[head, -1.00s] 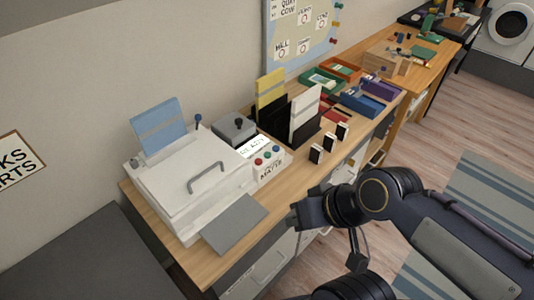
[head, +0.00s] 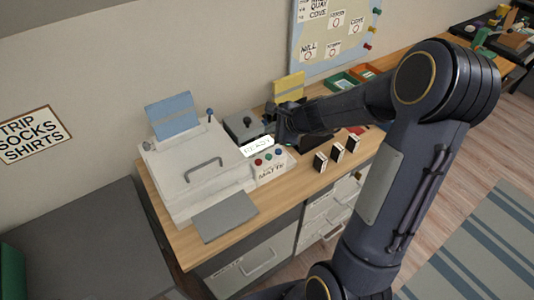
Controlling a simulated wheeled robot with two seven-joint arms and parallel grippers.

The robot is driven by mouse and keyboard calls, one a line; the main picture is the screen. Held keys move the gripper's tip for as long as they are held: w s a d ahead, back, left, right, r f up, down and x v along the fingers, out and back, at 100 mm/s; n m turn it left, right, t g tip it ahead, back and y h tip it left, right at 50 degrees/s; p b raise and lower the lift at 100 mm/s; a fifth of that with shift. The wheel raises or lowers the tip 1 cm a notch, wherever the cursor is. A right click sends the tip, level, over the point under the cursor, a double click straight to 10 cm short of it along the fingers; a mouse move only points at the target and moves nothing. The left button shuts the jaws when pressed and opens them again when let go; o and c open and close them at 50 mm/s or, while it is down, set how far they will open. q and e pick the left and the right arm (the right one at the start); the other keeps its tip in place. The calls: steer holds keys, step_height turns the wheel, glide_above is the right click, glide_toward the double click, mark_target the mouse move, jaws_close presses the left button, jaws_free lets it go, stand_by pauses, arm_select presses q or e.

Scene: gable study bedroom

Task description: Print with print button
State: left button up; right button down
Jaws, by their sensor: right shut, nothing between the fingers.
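A white printer (head: 190,165) stands on the wooden desk, with blue paper (head: 172,116) upright at its back and a grey tray (head: 224,215) in front. Its control panel at the right has a lit display (head: 257,146) reading READY and a MATTE label. The panel carries a red button (head: 258,161), a green button (head: 269,156) and a blue button (head: 278,151); I cannot tell which one prints. My right gripper (head: 281,131) is shut and empty, just behind and above the panel's right end, apart from the buttons as far as I can see. My left gripper is out of view.
A grey box with a dark knob (head: 243,126) stands behind the panel. Yellow folders (head: 289,87) stand behind my arm. Colored trays (head: 342,82) lie farther right. A dark surface (head: 85,245) is at the left.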

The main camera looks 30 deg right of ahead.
mark_target(271, 158)
steer(key=shift+w+f, duration=0.1)
steer(key=shift+f, duration=0.05)
step_height(271, 158, down, 9)
steer(key=b, duration=0.8)
steer(key=shift+b, duration=0.3)
stand_by(1.7)
steer(key=shift+f+b, duration=0.25)
steer(key=shift+b, duration=0.2)
